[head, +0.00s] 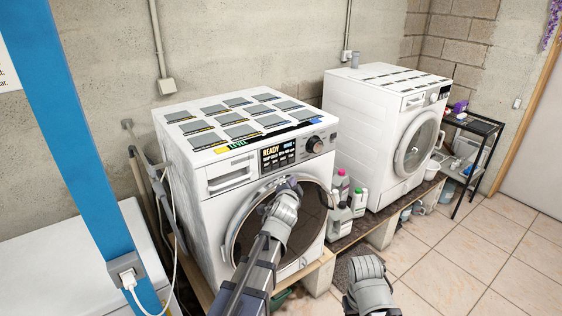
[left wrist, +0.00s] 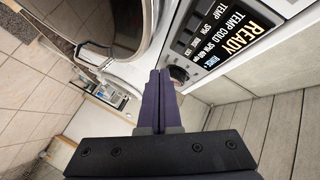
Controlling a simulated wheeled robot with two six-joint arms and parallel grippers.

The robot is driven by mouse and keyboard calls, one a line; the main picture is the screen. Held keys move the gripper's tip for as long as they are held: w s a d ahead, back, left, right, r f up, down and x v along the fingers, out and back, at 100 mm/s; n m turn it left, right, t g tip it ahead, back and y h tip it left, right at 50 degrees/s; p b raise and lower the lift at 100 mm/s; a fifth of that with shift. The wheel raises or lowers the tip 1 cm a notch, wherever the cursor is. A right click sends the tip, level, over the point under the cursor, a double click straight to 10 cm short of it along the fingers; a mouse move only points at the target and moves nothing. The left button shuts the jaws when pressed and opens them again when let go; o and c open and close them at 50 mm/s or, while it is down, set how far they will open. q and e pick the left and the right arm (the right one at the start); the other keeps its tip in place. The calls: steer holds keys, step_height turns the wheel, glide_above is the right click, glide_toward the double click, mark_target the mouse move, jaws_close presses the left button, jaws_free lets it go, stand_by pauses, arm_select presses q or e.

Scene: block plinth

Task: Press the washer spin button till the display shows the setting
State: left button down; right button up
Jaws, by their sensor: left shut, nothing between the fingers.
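The near white washer (head: 205,235) has a dark control panel whose display (head: 278,155) reads READY, with smaller lines for TEMP COLD and SPIN. The spin number is too small to read surely. In the left wrist view the display (left wrist: 232,35) is tilted, with a row of small labels including TEMP and SPIN beside it. A round knob (head: 315,144) is right of the display. My left gripper (head: 291,184) is in front of the washer, below the panel. Its purple fingers (left wrist: 160,78) are shut and empty; contact with a button cannot be told. My right gripper's fingers are not visible.
A second white washer (head: 370,135) stands to the right. Bottles (head: 340,187) stand between the machines. Several dark panels lie on the near washer's top. A blue post (head: 78,140) with a socket is at left. Tiled floor (head: 470,260) is open at right.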

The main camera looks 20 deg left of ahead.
mark_target(279, 167)
arm_select(q)
steer(key=shift+s+d, duration=0.6)
steer(key=shift+d, duration=0.1)
steer(key=shift+w+a, duration=0.9)
steer(key=shift+a, duration=0.25)
steer(key=shift+w+a, duration=0.9)
steer(key=shift+a, duration=0.3)
steer(key=shift+w+a, duration=0.9)
steer(key=shift+a, duration=0.25)
steer(key=shift+w+a, duration=0.1)
steer(key=shift+w+a, duration=0.2)
steer(key=shift+a, duration=0.05)
steer(key=shift+w+a, duration=0.2)
steer(key=shift+a, duration=0.05)
steer(key=shift+s+d, duration=0.1)
stand_by(0.4)
steer(key=shift+s+d, duration=0.4)
steer(key=shift+d, duration=0.15)
